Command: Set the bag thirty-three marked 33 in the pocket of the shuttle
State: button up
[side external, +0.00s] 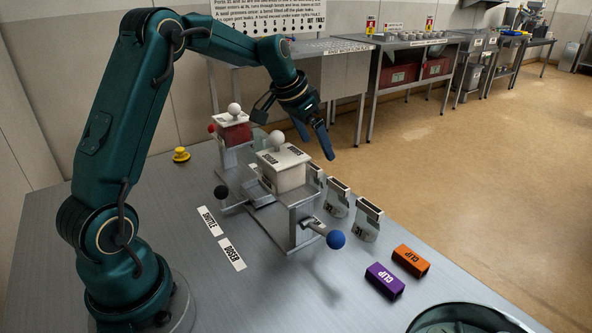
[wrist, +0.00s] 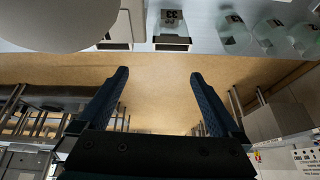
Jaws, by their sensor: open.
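My gripper (side external: 317,148) is open and empty, raised in the air beyond the white hopper block. Its two blue fingers also show spread apart in the wrist view (wrist: 159,73). A small clear bag marked 33 (wrist: 172,17) shows at the top of the wrist view, apart from the fingers. In the side view, the farthest bag of a row (side external: 315,177) is partly hidden behind the block; its number cannot be read. The shuttle, with a black-knobbed handle (side external: 222,192), lies at the left of the grey frame. Its pocket is not clearly visible.
A bag marked 31 (side external: 368,220) and a middle bag (side external: 338,198) stand nearby. The white block (side external: 283,168) has a white ball on top. A blue-knobbed handle (side external: 336,239) sticks out in front. Purple (side external: 384,280) and orange (side external: 411,260) clip blocks lie at right.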

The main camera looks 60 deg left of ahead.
aim_at(312, 167)
jog(key=shift+n+g, duration=0.3)
jog(key=shift+g, duration=0.1)
jog(key=f, duration=0.1)
jog(key=a+f, duration=0.1)
jog(key=f, duration=0.1)
jog(key=shift+s+a+f, duration=0.35)
jog(key=shift+a+f, duration=0.05)
jog(key=shift+x, duration=2.3)
jog(key=c, duration=1.2)
notch_tip(312, 167, up, 10)
jog(key=shift+a+f, duration=0.1)
jog(key=shift+f, duration=0.1)
jog(key=shift+c, duration=0.2)
jog(key=s+a, duration=0.4)
jog(key=s, duration=0.8)
notch_tip(312, 167, down, 8)
jog(key=shift+a+r, duration=0.15)
jog(key=shift+r, duration=0.05)
